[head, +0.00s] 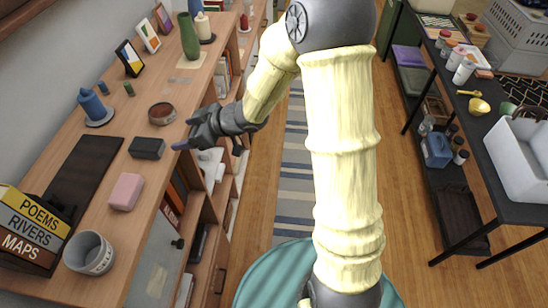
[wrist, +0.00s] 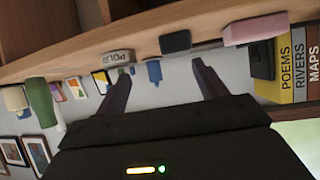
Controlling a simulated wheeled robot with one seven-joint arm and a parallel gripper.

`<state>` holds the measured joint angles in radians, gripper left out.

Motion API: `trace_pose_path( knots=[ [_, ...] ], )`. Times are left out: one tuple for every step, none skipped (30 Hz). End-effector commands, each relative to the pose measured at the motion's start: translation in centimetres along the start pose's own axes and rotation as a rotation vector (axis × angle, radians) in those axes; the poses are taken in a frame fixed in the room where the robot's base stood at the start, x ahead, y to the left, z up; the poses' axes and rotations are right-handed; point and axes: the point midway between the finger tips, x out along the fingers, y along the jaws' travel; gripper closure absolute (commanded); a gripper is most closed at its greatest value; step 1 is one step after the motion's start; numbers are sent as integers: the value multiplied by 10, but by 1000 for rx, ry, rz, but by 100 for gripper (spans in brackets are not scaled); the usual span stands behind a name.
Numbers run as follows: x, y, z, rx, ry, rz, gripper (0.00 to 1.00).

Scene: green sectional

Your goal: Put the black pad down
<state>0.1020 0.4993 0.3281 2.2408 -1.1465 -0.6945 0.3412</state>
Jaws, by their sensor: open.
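The black pad (head: 147,147) is a small dark block resting on the wooden shelf top (head: 165,85), near its front edge. It lies between a round brown tin and a pink block. In the wrist view the black pad (wrist: 175,42) shows beyond the fingers, near the right one. My gripper (head: 186,134) is just right of the pad, by the shelf's front edge. In the wrist view my gripper (wrist: 160,72) has its fingers spread, with nothing held between them. The pad appears apart from the fingers.
The pink block (head: 126,192) and brown tin (head: 162,113) sit on either side of the pad. A flat black mat (head: 85,180) lies behind it. Bare wood surrounds the pad.

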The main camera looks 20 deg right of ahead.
Motion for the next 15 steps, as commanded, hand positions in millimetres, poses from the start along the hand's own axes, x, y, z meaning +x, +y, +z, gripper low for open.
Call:
trace_pose_path(
  knots=[
    [-10, 9, 6, 16, -43, 65, 29],
    [-16, 16, 10, 32, -75, 109, 29],
    [-27, 25, 19, 57, -124, 174, 29],
    [-37, 31, 25, 80, -163, 225, 29],
    [-48, 37, 33, 106, -205, 276, 29],
    [-65, 44, 43, 147, -260, 342, 29],
    [-78, 47, 51, 180, -302, 388, 29],
    [-90, 49, 59, 216, -341, 431, 29],
    [-108, 49, 69, 267, -394, 483, 29],
    [-121, 48, 77, 308, -432, 519, 29],
    [-134, 45, 85, 352, -469, 550, 29],
    [-151, 39, 94, 414, -516, 588, 29],
    [-164, 33, 102, 464, -552, 611, 29],
    [-176, 26, 108, 514, -583, 631, 29],
    [-190, 15, 117, 584, -623, 650, 29]
  ],
)
